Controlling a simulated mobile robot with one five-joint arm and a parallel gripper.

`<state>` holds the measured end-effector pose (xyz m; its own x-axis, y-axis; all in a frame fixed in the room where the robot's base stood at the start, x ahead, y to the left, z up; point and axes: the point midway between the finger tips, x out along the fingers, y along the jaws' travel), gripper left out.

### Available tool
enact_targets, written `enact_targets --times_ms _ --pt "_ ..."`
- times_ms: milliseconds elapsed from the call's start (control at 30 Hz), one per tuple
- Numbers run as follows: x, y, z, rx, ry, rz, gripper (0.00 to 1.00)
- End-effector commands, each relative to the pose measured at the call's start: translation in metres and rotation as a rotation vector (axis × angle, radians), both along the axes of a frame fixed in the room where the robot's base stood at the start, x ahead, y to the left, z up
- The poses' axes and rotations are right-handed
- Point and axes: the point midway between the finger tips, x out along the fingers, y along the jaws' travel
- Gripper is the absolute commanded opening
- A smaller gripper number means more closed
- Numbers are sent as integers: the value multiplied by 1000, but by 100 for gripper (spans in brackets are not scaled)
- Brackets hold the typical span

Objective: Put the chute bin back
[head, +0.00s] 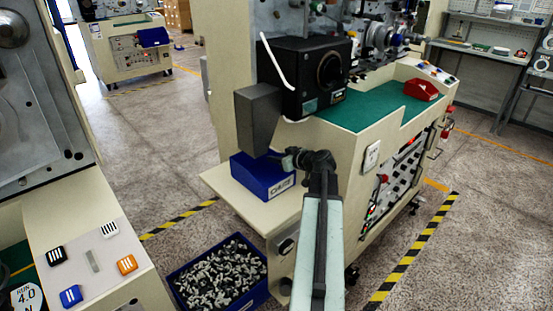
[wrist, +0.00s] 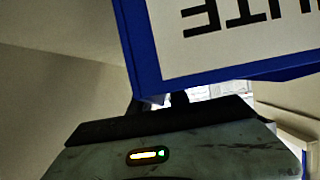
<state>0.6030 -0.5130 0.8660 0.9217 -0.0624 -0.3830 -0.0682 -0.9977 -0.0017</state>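The blue chute bin (head: 249,172) sits on the cream ledge of the machine, below the grey chute (head: 257,118). Its white label faces the front right. My gripper (head: 292,158) is at the bin's right upper edge, and the head view does not show whether they touch. In the wrist view the bin (wrist: 135,52) fills the top right, with its label upside down. Dark finger parts (wrist: 162,103) show small under the bin's edge there. The gap between the fingers and any grip on the bin are too hidden to tell.
A blue crate (head: 180,287) full of small metal parts stands on the floor below the ledge. A red bin (head: 421,89) lies on the green machine top. A button panel (head: 92,262) is at the lower left. Striped tape (head: 416,250) marks the floor.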

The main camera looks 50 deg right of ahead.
Motion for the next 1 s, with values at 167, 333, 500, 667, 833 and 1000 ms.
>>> enact_targets --times_ms 167,333,500,667,833,1000 --pt "0 0 0 0 0 0 25" --pt "0 0 4 0 0 0 25" --pt "-27 2 19 -1 0 -4 25" --pt "-66 5 36 0 0 -4 25" --pt "-97 7 47 -1 0 -4 25" --pt "-111 7 50 -1 0 -2 25"
